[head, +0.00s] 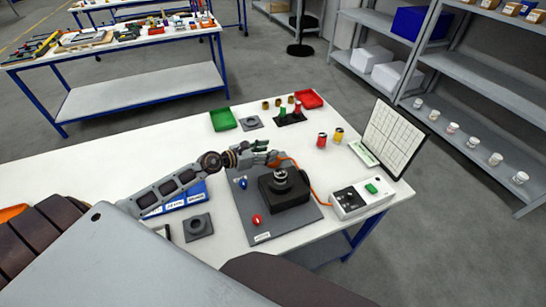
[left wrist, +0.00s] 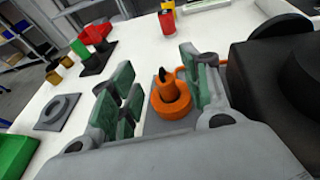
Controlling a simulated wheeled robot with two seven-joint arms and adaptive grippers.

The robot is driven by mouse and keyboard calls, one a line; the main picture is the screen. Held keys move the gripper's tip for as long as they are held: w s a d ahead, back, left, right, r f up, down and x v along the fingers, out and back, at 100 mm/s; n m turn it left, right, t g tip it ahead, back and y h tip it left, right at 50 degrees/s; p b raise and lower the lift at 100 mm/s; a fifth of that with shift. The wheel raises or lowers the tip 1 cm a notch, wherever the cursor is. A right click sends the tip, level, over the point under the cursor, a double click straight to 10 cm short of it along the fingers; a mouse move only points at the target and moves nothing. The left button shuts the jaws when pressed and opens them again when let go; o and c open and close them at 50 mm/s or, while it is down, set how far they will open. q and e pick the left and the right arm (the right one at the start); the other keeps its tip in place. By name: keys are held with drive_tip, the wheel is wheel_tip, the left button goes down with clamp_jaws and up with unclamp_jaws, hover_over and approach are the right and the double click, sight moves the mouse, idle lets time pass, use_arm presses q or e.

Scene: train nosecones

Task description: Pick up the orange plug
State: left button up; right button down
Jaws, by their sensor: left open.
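The orange plug (left wrist: 170,97) stands upright in the left wrist view, a round orange base with a narrower stem and a dark tip, on the grey plate. My left gripper (left wrist: 157,88) is open, with the plug between its green-padded fingers, nearer the right one. I cannot tell whether a finger touches it. In the head view my left gripper (head: 269,152) is at the far edge of the grey plate (head: 306,218) and mostly hides the plug. An orange cable (head: 313,185) runs from there to the right. My right gripper is not in view.
A black block with a round metal top (head: 281,175) stands close beside the gripper. A control box (head: 350,203) and a white panel (head: 392,138) are at the right. Green (head: 223,119) and red (head: 308,98) trays and several small cylinders lie behind.

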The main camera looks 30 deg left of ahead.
use_arm(q)
drive_tip(key=shift+x, duration=1.5)
drive_tip(key=shift+d, duration=0.1)
clamp_jaws()
drive_tip(key=shift+r+p, duration=0.15)
drive_tip(key=shift+p, duration=0.15)
